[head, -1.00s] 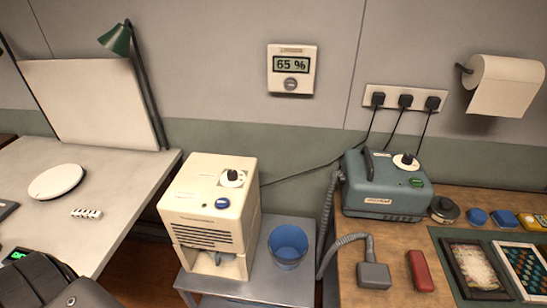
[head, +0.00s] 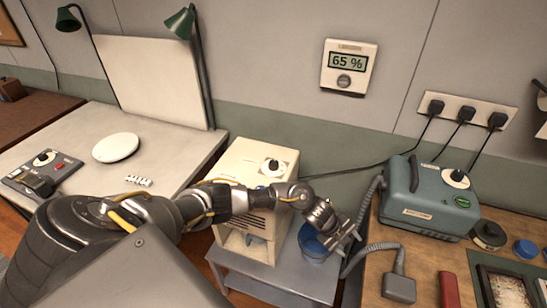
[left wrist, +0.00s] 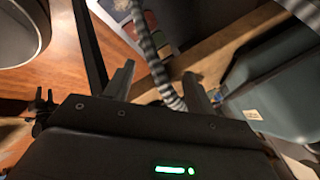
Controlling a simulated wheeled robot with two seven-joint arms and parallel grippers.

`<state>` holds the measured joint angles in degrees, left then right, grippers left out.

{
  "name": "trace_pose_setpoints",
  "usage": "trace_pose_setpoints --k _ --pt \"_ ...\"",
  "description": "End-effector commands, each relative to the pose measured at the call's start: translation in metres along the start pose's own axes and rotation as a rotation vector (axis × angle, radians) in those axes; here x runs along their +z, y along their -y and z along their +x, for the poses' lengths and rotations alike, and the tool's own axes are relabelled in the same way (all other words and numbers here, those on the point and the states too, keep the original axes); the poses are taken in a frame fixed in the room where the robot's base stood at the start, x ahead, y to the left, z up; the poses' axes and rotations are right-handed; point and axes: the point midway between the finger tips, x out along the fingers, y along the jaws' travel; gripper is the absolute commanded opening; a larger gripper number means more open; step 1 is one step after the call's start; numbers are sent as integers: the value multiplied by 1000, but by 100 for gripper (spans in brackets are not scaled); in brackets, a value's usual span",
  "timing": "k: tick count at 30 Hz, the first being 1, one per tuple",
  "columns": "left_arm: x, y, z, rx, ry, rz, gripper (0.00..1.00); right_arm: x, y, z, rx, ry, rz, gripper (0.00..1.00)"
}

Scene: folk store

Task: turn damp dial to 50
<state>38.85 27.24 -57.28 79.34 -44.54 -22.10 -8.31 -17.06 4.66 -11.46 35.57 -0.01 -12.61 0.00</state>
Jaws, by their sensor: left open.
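In the left wrist view my open fingers (left wrist: 158,85) point at a ribbed hose. My right gripper is out of view.
The blue bucket (head: 315,243) stands on the low grey table (head: 270,283). A teal machine (head: 425,195) with a ribbed hose (head: 367,210) sits on the wooden bench at right. Cords run from the wall sockets (head: 466,112). A white desk is at left.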

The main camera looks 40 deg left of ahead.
Motion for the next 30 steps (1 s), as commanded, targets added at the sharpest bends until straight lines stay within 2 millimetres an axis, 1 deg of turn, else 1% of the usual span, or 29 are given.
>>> trace_pose_setpoints --k 1,2,3,4,5,6,8,9,10,11,12,15,18,21,25,30 --pt "2 26 -36 34 32 167 55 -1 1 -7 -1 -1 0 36" --pt "6 32 -52 68 51 254 55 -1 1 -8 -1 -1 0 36" --pt "17 39 -74 118 81 350 55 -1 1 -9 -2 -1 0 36" --pt "29 42 -91 159 105 408 55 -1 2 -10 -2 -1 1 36" --pt "44 46 -108 201 131 451 55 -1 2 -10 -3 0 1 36" --pt "66 50 -131 258 162 484 55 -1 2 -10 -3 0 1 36" --pt "101 56 -169 338 204 493 55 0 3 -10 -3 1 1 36" --pt "122 61 -196 382 227 481 55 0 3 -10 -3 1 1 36" --pt "137 63 -215 412 242 464 55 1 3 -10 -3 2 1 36" --pt "149 65 -235 437 254 444 55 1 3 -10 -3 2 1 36" --pt "163 67 -259 465 268 415 55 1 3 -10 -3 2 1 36" --pt "186 70 -311 512 290 344 55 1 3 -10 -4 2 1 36" --pt "198 70 -345 532 300 290 55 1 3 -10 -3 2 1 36" --pt "202 70 -361 541 302 260 55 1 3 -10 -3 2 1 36" --pt "204 69 -366 544 302 250 55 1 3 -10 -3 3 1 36" --pt "207 64 -358 547 300 249 55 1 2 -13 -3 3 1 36"
